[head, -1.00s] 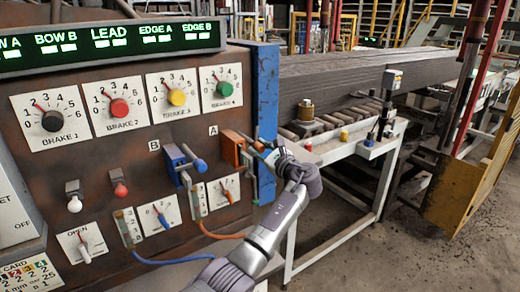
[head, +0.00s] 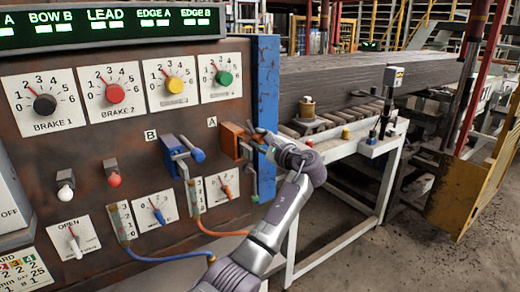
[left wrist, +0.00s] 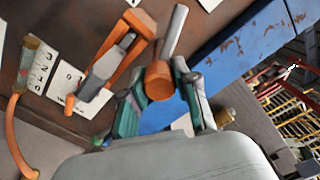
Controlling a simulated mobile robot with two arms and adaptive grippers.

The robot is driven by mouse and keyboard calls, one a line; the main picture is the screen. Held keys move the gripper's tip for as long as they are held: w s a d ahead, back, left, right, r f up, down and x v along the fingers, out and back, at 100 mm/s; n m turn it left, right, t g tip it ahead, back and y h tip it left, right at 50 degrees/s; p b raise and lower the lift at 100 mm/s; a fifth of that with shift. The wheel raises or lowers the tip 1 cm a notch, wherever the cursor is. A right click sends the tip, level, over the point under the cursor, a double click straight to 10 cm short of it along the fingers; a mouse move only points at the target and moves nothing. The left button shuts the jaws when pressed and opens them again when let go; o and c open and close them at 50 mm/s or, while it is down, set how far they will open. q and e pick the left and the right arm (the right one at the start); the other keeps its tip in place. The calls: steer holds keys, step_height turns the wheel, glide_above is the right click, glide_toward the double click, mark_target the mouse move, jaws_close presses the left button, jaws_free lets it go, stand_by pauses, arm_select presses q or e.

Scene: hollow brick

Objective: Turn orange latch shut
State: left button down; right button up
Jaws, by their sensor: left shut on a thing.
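The orange latch (head: 233,141) is mounted on the brown panel under the letter A. In the left wrist view its orange body (left wrist: 143,22) is at the upper left. A grey rod (left wrist: 175,30) ends in an orange knob (left wrist: 160,80). My left gripper (head: 264,141) is at the latch's right side, near the panel's blue edge. In the left wrist view the gripper's (left wrist: 162,88) greenish fingers stand on both sides of the knob, shut on it. The gripper hides part of the handle in the head view. My right gripper is not in view.
A blue latch (head: 175,153) marked B sits left of the orange one. Hoses, a small orange-pointer dial (head: 222,187) and brake knobs are close by on the panel. A blue post (head: 266,95) borders the panel. A white-framed bench (head: 345,150) stands to the right.

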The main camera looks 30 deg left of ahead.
arm_select(q)
steer(key=n+b, duration=0.6)
steer(key=shift+f, duration=0.3)
steer(key=n+b, duration=0.3)
steer(key=shift+n, duration=0.4)
steer(key=shift+r+n+b, duration=0.2)
steer(key=shift+n+b, duration=0.85)
steer(key=shift+n, duration=0.35)
steer(key=c, duration=1.2)
jaws_free()
steer(key=shift+o, duration=0.3)
steer(key=shift+d, duration=0.1)
steer(key=shift+r, duration=0.1)
